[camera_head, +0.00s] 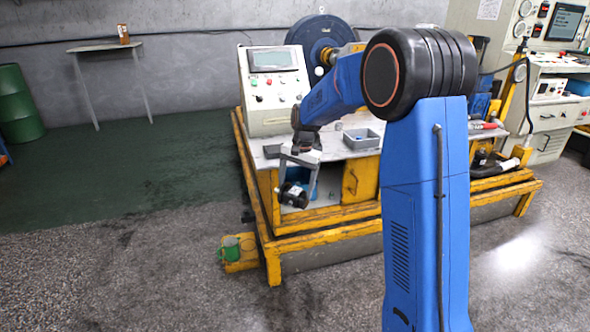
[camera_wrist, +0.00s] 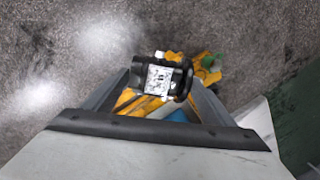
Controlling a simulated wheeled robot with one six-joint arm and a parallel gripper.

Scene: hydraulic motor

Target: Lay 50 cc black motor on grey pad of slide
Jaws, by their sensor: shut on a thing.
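My gripper (camera_head: 298,178) is shut on the black motor (camera_head: 293,195), which hangs between its fingers in front of the bench. The motor also shows in the wrist view (camera_wrist: 160,78), with a white label facing the camera and the two fingers on either side of it. It is held in the air, below the level of the bench top. I cannot make out the slide or its grey pad with certainty in either view.
The yellow-framed bench (camera_head: 350,182) carries a control box (camera_head: 273,88), a grey tray (camera_head: 361,138) and small parts. A green cup (camera_head: 230,248) stands on a low yellow foot. A green drum (camera_head: 20,105) and small table (camera_head: 105,46) stand at the left. The left floor is clear.

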